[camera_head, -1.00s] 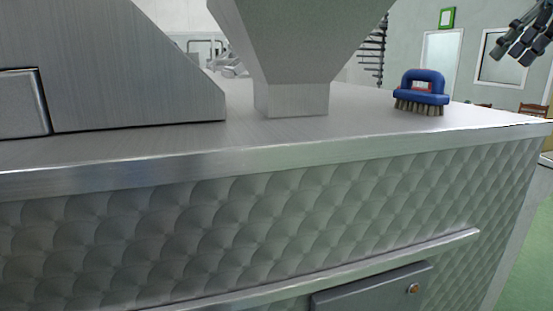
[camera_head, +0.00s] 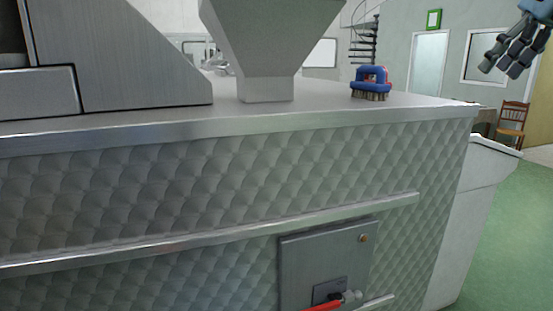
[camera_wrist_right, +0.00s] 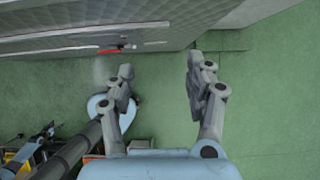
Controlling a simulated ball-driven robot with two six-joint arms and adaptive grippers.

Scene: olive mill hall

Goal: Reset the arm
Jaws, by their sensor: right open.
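My right gripper (camera_head: 512,54) shows at the upper right of the head view, raised in the air to the right of the metal machine. In the right wrist view my right gripper (camera_wrist_right: 158,82) has its two fingers spread apart, with only green floor between them. It is open and empty. My left gripper is not in the head view.
A metal machine (camera_head: 230,185) with a hopper (camera_head: 268,45) fills most of the head view. A blue brush (camera_head: 371,83) stands on its top. A red handle (camera_head: 322,308) sits low on its front. A wooden chair (camera_head: 512,122) stands behind at right. Green floor (camera_head: 510,240) is clear at right.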

